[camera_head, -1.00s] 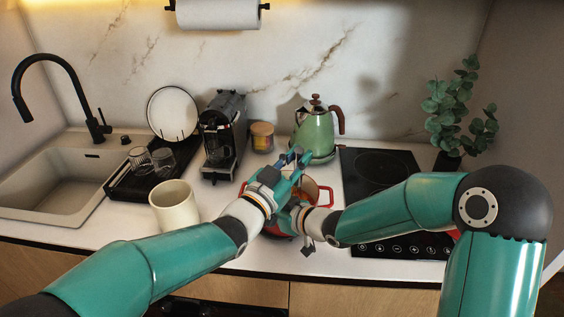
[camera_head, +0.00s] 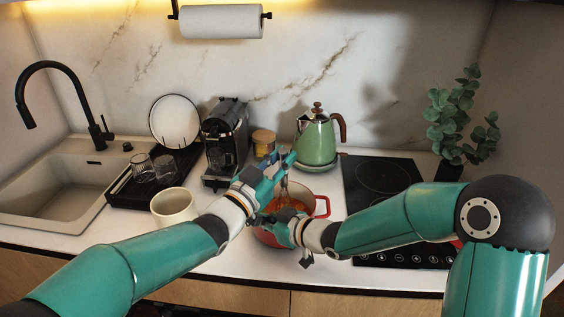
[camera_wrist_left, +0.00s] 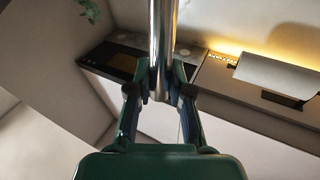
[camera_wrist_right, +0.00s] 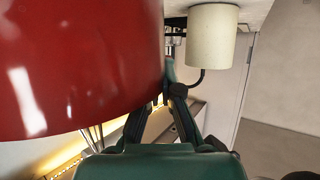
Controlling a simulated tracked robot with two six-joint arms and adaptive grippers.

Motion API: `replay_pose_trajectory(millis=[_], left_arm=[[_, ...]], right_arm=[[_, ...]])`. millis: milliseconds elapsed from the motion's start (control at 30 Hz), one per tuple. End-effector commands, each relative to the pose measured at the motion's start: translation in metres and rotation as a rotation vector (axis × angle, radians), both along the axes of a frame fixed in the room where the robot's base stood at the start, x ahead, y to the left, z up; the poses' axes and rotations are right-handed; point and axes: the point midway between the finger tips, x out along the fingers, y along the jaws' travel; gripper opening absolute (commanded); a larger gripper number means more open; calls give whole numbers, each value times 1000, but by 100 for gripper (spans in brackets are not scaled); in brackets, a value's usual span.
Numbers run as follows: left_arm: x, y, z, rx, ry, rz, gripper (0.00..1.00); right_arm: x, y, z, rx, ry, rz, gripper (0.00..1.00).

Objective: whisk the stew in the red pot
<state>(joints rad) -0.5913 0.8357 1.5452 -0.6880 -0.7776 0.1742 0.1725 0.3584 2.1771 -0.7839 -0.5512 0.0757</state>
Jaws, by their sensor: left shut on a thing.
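The red pot (camera_head: 266,239) stands on the counter left of the hob, with orange stew (camera_head: 296,205) inside. My left gripper (camera_head: 280,168) is shut on the metal handle of the whisk, which fills the top of the left wrist view (camera_wrist_left: 163,35). The whisk's wires (camera_head: 284,190) reach down into the pot; their lower ends are hidden. My right gripper (camera_head: 274,222) is at the pot's front left. In the right wrist view the pot's glossy red side (camera_wrist_right: 75,60) is close beside its fingers, and the whisk wires (camera_wrist_right: 97,135) show past it. Whether it holds the pot's handle is unclear.
A cream mug (camera_head: 173,206) stands left of my left gripper. A coffee machine (camera_head: 224,145), a lidded jar (camera_head: 263,141) and a green kettle (camera_head: 315,140) stand behind the pot. The black hob (camera_head: 382,175) is to the right, partly under my right arm.

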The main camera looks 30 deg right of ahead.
Motion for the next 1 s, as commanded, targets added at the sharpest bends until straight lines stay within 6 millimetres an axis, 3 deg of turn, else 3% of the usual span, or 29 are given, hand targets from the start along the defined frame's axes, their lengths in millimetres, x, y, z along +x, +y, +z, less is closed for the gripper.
replay_pose_trajectory(millis=[1000], left_arm=[[0,0,103,-1,-2,0,0]], right_arm=[[0,-2,-2,-1,7,-6,0]])
